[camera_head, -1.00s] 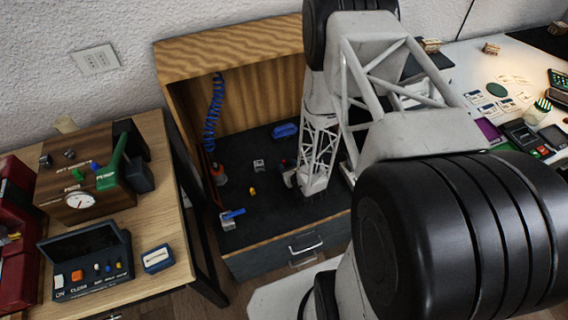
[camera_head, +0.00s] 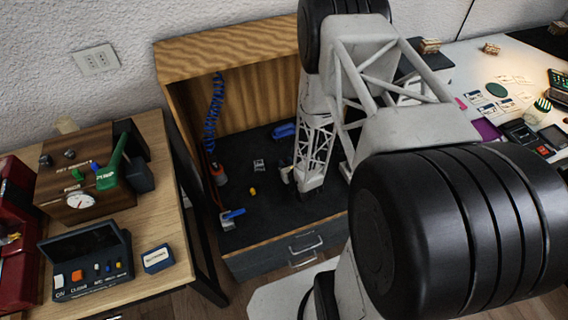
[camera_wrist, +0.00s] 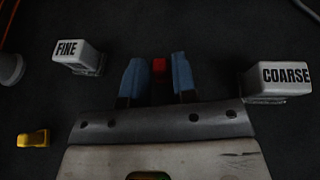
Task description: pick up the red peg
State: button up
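The red peg (camera_wrist: 159,66) shows in the wrist view as a small red end between the blue fingertips of my gripper (camera_wrist: 158,75). The fingers stand apart on either side of it. A narrow dark gap seems to lie between the peg and each finger, so contact cannot be told. The lower part of the peg is hidden by my gripper. In the head view my gripper (camera_head: 290,175) is low over the dark work surface, and the peg is hidden there behind my arm.
A white block marked FINE (camera_wrist: 78,58) stands left of my gripper and one marked COARSE (camera_wrist: 278,82) stands right. A yellow piece (camera_wrist: 33,138) lies lower left. In the head view a blue object (camera_head: 284,130) lies behind. The wooden cabinet (camera_head: 230,50) encloses the surface.

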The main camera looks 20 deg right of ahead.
grip_shut()
jog(key=shift+r, duration=0.2)
jog(key=shift+r, duration=0.9)
jog(key=shift+s+r, duration=0.5)
jog(key=shift+r, duration=0.25)
jog(key=s, duration=0.5)
jog(key=s+a+r, duration=0.1)
jog(key=s, duration=0.4)
jog(key=s+a, duration=0.1)
jog(key=s, duration=0.4)
jog(key=shift+a+r, duration=0.15)
